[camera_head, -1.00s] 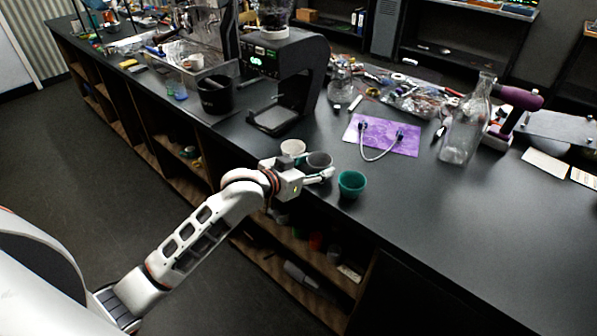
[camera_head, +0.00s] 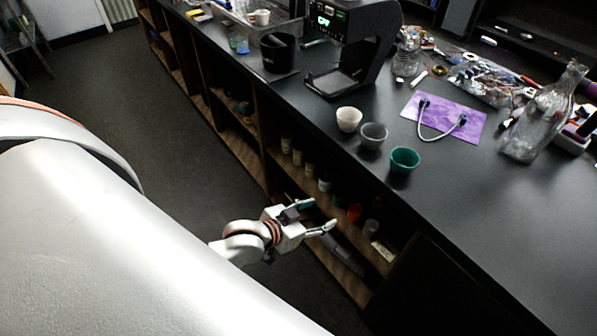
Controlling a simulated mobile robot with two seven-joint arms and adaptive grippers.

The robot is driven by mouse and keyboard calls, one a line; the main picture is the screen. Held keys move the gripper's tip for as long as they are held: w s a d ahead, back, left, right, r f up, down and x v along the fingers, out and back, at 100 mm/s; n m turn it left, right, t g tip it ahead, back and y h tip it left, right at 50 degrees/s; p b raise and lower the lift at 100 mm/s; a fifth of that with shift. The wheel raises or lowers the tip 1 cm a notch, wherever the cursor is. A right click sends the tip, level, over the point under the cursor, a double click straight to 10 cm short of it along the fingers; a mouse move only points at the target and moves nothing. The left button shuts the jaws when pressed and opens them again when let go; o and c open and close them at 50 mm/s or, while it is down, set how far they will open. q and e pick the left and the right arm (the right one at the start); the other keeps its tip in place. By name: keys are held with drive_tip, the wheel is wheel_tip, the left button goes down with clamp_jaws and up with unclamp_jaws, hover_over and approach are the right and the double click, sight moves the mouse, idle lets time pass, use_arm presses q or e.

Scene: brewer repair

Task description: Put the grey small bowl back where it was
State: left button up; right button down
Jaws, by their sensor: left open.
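The grey small bowl (camera_head: 373,135) stands upright on the dark counter near its front edge. It sits between a white bowl (camera_head: 348,119) on its left and a teal bowl (camera_head: 404,160) on its right. The bowls stand close together in a row. My left gripper (camera_head: 318,217) is open and empty. It is in front of the counter, lower in the picture than the bowls and clear of them, with the shelves behind it. My right gripper does not show.
A purple mat (camera_head: 463,124) with a looped hose lies to the right, near a glass flask (camera_head: 540,115). Open shelves below the counter hold bottles and cups. The counter's right front is clear.

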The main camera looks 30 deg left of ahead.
use_arm(q)
drive_tip(key=s+d+f+g+y, duration=0.1)
drive_tip(key=s+f, duration=1)
drive_tip(key=s, duration=0.1)
drive_tip(key=shift+s+d+m, duration=0.2)
drive_tip(key=shift+s+m, duration=0.1)
drive_tip(key=shift+s, duration=0.1)
